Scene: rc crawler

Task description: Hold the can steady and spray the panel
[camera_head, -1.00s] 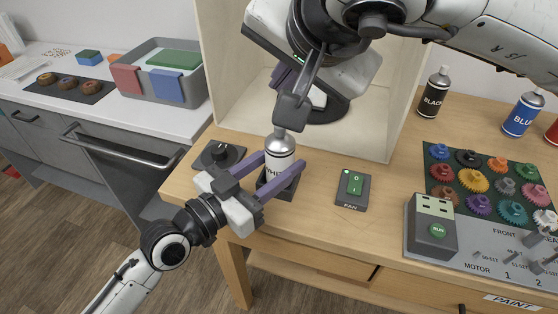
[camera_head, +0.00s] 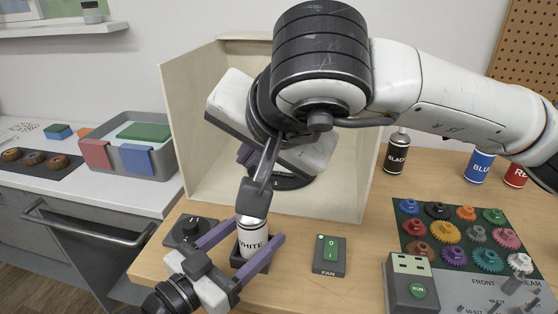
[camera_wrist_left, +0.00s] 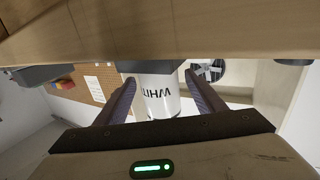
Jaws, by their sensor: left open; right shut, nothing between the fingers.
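The white spray can (camera_head: 252,240), lettered WHITE, stands upright in a dark holder (camera_head: 238,257) at the table's front edge. My left gripper (camera_head: 255,231) is open, its purple fingers on either side of the can. The left wrist view also shows the can (camera_wrist_left: 160,102) between the fingers, with its lettering upside down. My right gripper (camera_head: 245,155) is shut and empty above and behind the can, mostly hidden by its own wrist. A dark block on that wrist overlaps the can's top; I cannot tell whether they touch. I cannot make out the panel behind my right arm.
An open pale booth (camera_head: 345,190) stands behind the can. A dial box (camera_head: 190,231) is left of it, a green FAN switch (camera_head: 329,255) right. Black (camera_head: 397,153), blue (camera_head: 479,166) and red (camera_head: 515,176) cans stand farther right, beyond a gear mat (camera_head: 400,215).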

